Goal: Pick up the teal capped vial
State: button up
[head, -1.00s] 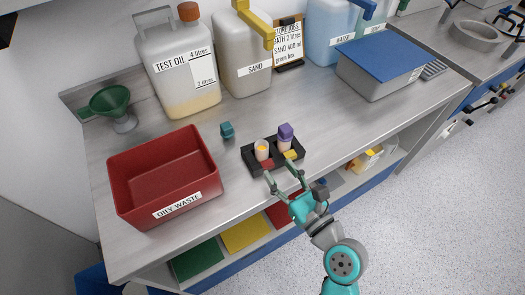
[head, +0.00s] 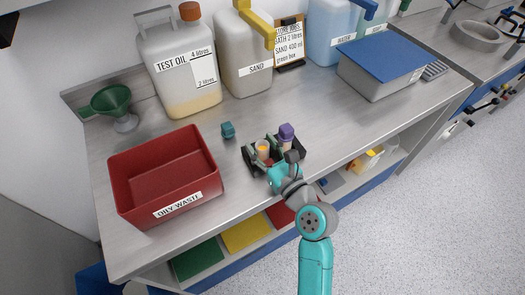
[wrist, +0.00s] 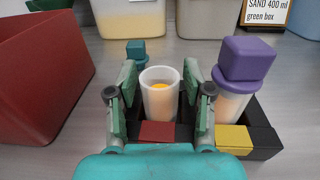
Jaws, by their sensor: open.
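A teal cap (head: 228,130) stands alone on the bench behind the rack; no vial shows under it. It also shows in the wrist view (wrist: 136,50). A pale vial (wrist: 159,92) with orange contents stands upright and uncapped in the left, red-marked slot of the black rack (wrist: 262,138). A purple-capped vial (wrist: 238,80) stands in the right, yellow-marked slot. My gripper (wrist: 162,92) is open, with one finger on each side of the uncapped vial. The right finger is between the two vials. I cannot tell whether either finger touches glass.
A red oily-waste bin (head: 165,180) stands left of the rack. A green funnel (head: 110,103), test oil jug (head: 180,75) and sand container (head: 244,60) are behind. A grey box with a blue lid (head: 382,65) is at back right. The bench right of the rack is clear.

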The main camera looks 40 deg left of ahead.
jog(key=c, duration=0.9)
jog(key=shift+r, duration=0.1)
jog(key=shift+c, duration=0.2)
notch_tip(320, 180, up, 10)
